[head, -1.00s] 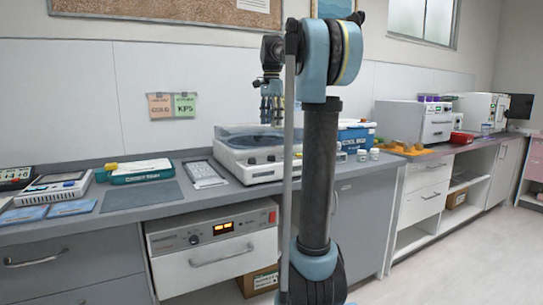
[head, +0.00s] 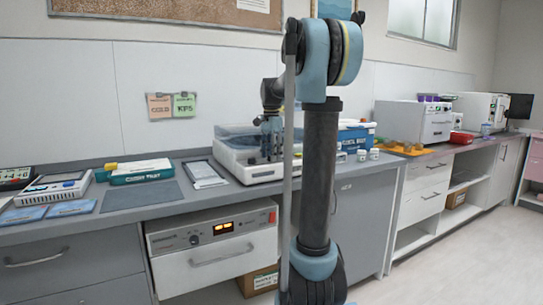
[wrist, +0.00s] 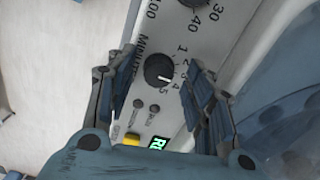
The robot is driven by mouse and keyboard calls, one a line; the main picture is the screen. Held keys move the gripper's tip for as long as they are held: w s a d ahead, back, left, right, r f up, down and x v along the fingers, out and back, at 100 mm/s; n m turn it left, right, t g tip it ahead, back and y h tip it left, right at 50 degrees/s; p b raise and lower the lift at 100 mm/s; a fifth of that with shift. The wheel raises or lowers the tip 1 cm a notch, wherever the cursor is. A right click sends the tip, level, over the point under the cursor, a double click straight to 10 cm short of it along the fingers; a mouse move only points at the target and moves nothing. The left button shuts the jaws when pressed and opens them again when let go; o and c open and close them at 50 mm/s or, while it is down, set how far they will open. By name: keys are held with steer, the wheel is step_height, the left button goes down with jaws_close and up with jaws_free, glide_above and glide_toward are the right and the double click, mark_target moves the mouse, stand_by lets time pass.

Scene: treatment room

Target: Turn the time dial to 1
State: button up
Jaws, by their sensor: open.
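The time dial (wrist: 158,69) is a round black knob on the white front panel of the machine (head: 262,174). Numbers 1 to 5 run around its right side, with "MINUTES" printed nearby. Its white mark appears to point near 4 and 5, not at 1. My gripper (wrist: 161,62) is open, with one blue-padded finger on each side of the dial; I cannot tell whether either touches it. In the head view my gripper (head: 268,158) points down at the machine's front, and the dial is not discernible there.
A second dial (wrist: 192,3) sits further along the panel, partly cut off. Two small toggles (wrist: 137,110), a yellow button (wrist: 132,138) and a green display (wrist: 157,143) lie near the gripper's base. A tablet (head: 204,174) lies left of the machine.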

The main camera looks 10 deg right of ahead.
steer(key=c, duration=1.1)
steer(key=shift+w+n, duration=0.1)
steer(key=shift+n, duration=0.5)
steer(key=n, duration=0.4)
steer(key=shift+n, duration=0.4)
steer(key=n, duration=0.5)
steer(key=shift+n, duration=0.4)
